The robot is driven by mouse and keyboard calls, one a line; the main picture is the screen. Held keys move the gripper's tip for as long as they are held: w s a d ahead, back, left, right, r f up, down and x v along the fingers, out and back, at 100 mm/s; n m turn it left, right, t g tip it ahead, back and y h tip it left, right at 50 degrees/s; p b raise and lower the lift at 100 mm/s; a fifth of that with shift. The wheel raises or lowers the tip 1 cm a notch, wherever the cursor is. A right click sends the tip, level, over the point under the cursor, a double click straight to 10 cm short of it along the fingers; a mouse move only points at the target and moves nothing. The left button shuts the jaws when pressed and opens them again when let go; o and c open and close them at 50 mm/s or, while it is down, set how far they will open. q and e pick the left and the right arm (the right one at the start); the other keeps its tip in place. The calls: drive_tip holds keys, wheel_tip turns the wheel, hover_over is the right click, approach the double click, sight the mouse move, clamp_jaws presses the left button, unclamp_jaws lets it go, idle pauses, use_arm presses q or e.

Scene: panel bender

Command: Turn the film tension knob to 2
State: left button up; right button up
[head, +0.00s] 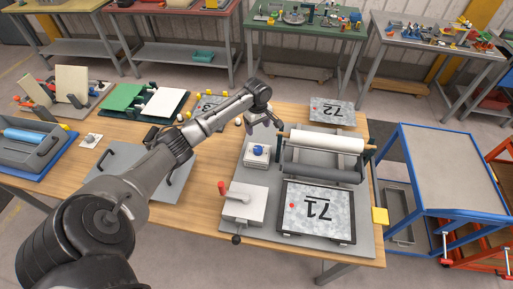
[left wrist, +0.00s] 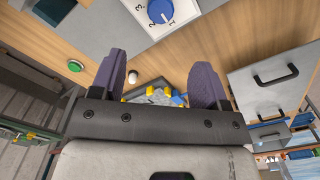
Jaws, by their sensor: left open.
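The film tension knob (head: 258,151) is a blue round knob on a white box (head: 256,162) on the grey base plate. In the left wrist view the knob (left wrist: 160,11) sits at the top edge, on a white dial face (left wrist: 178,22) with black numbers. Its white pointer mark is near the numbers, but which one it points at I cannot tell. My left gripper (head: 264,117) is above and behind the knob, apart from it. In the left wrist view the gripper's (left wrist: 158,78) two dark fingers are spread with nothing between them. My right gripper is not in view.
A white film roll (head: 325,142) and a grey roller stand right of the knob. A red-tipped lever (head: 222,188) and a panel marked 71 (head: 318,212) are in front. A panel marked 72 (head: 332,112) lies behind. A blue cart (head: 450,165) stands at the right.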

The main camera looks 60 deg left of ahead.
sight(257, 148)
use_arm(q)
wheel_tip(257, 148, down, 14)
drive_tip(key=shift+r+b, duration=0.25)
drive_tip(key=shift+b, duration=0.35)
drive_tip(key=c, duration=0.9)
